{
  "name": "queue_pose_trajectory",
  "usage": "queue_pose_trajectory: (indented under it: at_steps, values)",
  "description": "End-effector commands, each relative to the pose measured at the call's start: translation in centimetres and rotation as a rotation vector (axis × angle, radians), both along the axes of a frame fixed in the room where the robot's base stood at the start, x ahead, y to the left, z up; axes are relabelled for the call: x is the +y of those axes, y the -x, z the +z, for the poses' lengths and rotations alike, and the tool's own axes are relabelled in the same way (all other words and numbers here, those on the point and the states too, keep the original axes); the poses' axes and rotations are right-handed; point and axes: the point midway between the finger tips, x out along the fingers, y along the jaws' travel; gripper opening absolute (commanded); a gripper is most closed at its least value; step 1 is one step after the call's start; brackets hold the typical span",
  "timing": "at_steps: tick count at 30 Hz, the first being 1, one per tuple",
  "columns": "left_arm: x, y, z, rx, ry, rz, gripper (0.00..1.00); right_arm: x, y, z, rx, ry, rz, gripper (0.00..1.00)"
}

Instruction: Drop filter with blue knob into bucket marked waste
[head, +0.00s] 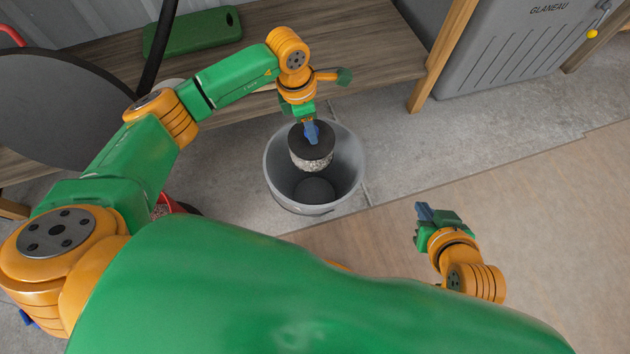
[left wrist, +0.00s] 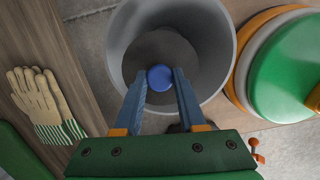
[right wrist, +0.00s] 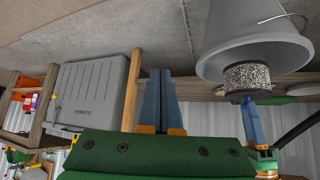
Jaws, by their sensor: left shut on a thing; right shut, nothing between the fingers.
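The filter is a speckled grey cylinder (head: 312,160) with a dark top and a blue knob (left wrist: 160,78). My left gripper (head: 311,132) is shut on the knob and holds the filter upright over the grey bucket's open mouth. In the right wrist view, which is upside down, the filter (right wrist: 247,77) hangs at about the level of the bucket's rim, below my left gripper (right wrist: 252,122). The bucket (head: 352,165) stands on the floor; no marking on it can be read. My right gripper (head: 424,212) is shut and empty, right of the bucket.
Gloves (left wrist: 42,98) lie near the bucket. A grey GLANEAU cabinet (head: 515,50) stands at the back right. The floor at the right is clear.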

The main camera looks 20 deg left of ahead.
Motion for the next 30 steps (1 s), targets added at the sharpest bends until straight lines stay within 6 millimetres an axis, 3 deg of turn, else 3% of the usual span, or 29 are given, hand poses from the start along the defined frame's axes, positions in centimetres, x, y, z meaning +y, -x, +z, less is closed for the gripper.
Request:
queue_pose_trajectory:
  at_steps: [9, 18, 30]
  values:
    - [0.0, 0.0, -1.3, 0.000, 0.000, 0.000, 0.00, 1.5, -4.4, 4.7, -0.328, -0.061, 0.022, 0.00]
    - [0.0, 0.0, -2.1, 0.000, 0.000, 0.000, 0.00, 2.6, -6.5, 9.5, -0.589, -0.113, 0.041, 0.00]
    - [0.0, 0.0, -2.2, 0.000, 0.000, 0.000, 0.00, 2.8, -6.8, 10.8, -0.650, -0.126, 0.045, 0.00]
